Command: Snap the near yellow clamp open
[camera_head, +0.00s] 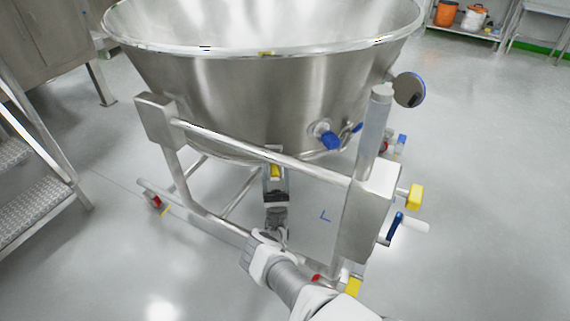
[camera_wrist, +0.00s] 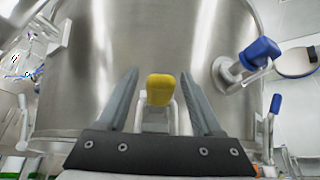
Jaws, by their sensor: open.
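The near yellow clamp (camera_wrist: 160,90) shows in the middle of the wrist view, with a pale bracket below it, in front of the steel bowl (camera_wrist: 150,35). In the head view its yellow part (camera_head: 276,171) is just below the bowl, partly hidden by my gripper (camera_head: 275,183). My gripper (camera_wrist: 159,82) is open, with one finger on each side of the yellow part. Gaps show between the clamp and both fingers in the wrist view. How far the fingers reach past it in depth I cannot tell.
A steel frame rail (camera_head: 265,152) crosses above my gripper. A post with a yellow knob (camera_head: 415,196) and a blue lever (camera_head: 395,227) stands at right. A blue-capped valve (camera_head: 329,138) juts from the bowl. Steps (camera_head: 35,165) stand at left.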

